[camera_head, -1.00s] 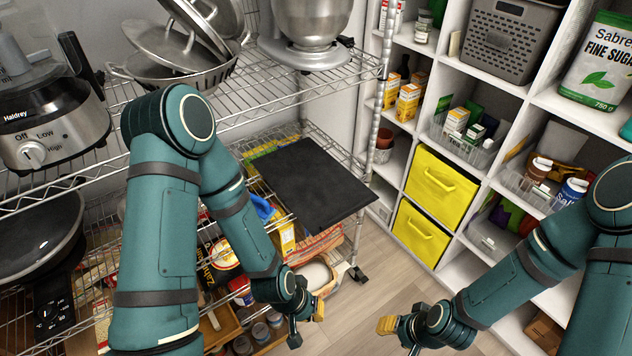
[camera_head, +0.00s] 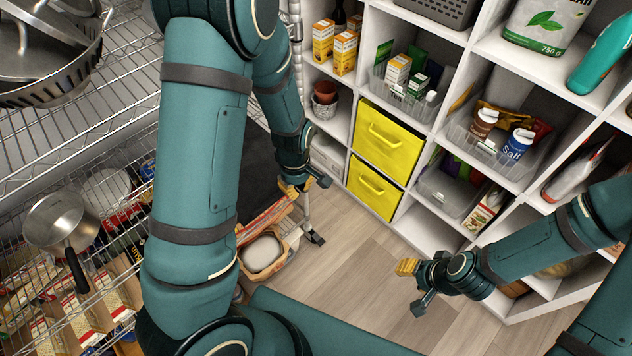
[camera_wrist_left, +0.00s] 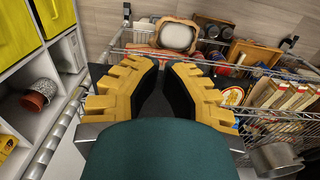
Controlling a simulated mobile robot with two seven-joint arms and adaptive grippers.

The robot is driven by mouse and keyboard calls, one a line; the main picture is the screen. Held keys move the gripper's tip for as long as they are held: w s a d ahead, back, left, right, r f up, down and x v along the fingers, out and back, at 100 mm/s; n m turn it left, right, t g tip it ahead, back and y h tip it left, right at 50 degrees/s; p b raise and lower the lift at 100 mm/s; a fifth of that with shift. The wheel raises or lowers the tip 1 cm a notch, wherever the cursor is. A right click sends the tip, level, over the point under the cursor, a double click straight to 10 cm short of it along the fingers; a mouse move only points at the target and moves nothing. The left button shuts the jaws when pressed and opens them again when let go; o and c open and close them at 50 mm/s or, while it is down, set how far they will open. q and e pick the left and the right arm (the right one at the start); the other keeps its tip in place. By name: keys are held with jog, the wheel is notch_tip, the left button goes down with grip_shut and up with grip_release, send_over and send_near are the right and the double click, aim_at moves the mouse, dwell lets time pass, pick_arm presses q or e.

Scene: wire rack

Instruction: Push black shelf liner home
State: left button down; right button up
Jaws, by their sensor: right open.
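The black shelf liner (camera_head: 262,170) is a flat dark sheet on the wire rack's shelf, mostly hidden behind my left arm in the head view. My left gripper (camera_head: 296,188) is at the liner's right side, close to its front corner. In the left wrist view, its yellow fingers (camera_wrist_left: 162,68) lie over the dark liner (camera_wrist_left: 98,73), with their tips close together and a narrow dark gap between them. Contact with the liner is not clear. My right gripper (camera_head: 408,267) is open and empty over the floor, apart from the rack.
The wire rack (camera_head: 130,70) holds pans above and packets below, with a saucepan (camera_head: 62,222) at left. A white cubby shelf (camera_head: 440,135) with yellow bins (camera_head: 385,140) stands behind and right. Bare wooden floor (camera_head: 345,240) lies between them.

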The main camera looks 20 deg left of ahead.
aim_at(263, 175)
pick_arm(q)
jog(key=w+a+f+b, duration=0.1)
jog(key=a+f, duration=0.3)
jog(key=f, duration=0.5)
jog(key=shift+w+f+b, duration=0.25)
jog(key=shift+f+b, duration=0.1)
jog(key=shift+b, duration=0.3)
pick_arm(e)
jog(key=shift+s+f, duration=0.25)
jog(key=shift+f, duration=0.3)
jog(key=shift+s+f, duration=0.25)
jog(key=shift+f, duration=0.3)
